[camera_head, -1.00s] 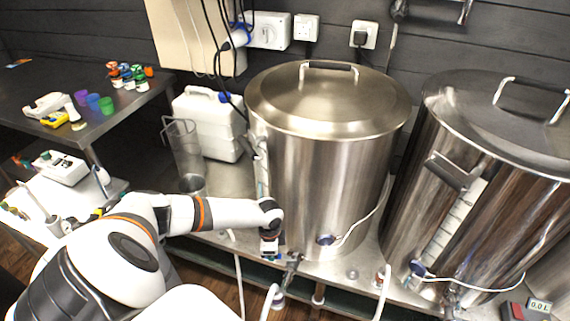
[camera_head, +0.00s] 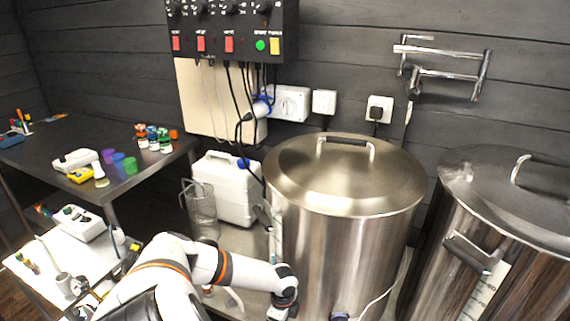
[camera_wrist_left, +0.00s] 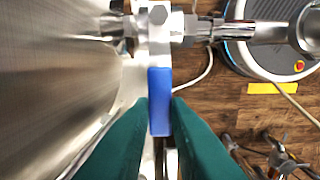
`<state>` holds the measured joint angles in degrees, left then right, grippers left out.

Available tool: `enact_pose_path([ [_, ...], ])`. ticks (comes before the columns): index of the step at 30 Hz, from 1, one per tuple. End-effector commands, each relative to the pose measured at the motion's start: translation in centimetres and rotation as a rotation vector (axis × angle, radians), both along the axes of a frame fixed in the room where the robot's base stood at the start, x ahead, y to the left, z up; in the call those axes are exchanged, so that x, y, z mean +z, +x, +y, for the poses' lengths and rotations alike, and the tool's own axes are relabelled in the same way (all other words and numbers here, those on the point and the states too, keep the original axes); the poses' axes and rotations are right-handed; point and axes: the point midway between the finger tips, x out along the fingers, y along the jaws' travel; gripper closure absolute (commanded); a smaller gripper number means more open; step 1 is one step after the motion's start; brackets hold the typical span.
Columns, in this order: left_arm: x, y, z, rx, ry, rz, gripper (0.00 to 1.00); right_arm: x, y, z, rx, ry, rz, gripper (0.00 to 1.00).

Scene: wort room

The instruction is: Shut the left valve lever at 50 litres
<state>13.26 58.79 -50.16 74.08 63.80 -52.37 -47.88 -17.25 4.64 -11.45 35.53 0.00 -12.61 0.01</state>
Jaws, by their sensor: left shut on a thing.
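The blue valve lever (camera_wrist_left: 160,85) shows in the left wrist view, between the two green fingers of my left gripper (camera_wrist_left: 160,108), which is shut on it. The lever hangs from the metal valve fitting (camera_wrist_left: 160,18) beside the steel kettle wall. In the head view my left gripper (camera_head: 282,309) is low at the front of the left kettle (camera_head: 340,255), cut by the bottom edge. The lever and valve are out of the head view. My right gripper is not in view.
A second kettle (camera_head: 510,280) with a litre scale (camera_head: 485,295) stands at the right. A clear jug (camera_head: 203,215) and a white canister (camera_head: 228,187) stand left of the left kettle. A control panel (camera_head: 232,30) hangs on the wall above. A dark table (camera_head: 60,140) is at the left.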

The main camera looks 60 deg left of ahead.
Motion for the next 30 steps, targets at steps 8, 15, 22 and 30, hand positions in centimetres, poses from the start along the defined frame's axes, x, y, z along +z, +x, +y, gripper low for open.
enact_pose_path([
  [8,0.1,0.2,0.0,-0.005,0.001,-0.006,0.64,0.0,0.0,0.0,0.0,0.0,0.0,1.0],
  [15,0.1,0.1,0.0,-0.003,0.001,-0.003,0.62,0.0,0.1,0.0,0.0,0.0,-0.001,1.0],
  [22,1.7,0.1,0.1,-0.005,0.001,-0.004,0.62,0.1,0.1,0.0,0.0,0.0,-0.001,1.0],
  [30,7.4,0.1,0.1,-0.006,0.003,-0.004,0.62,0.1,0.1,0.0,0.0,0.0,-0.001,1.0],
])
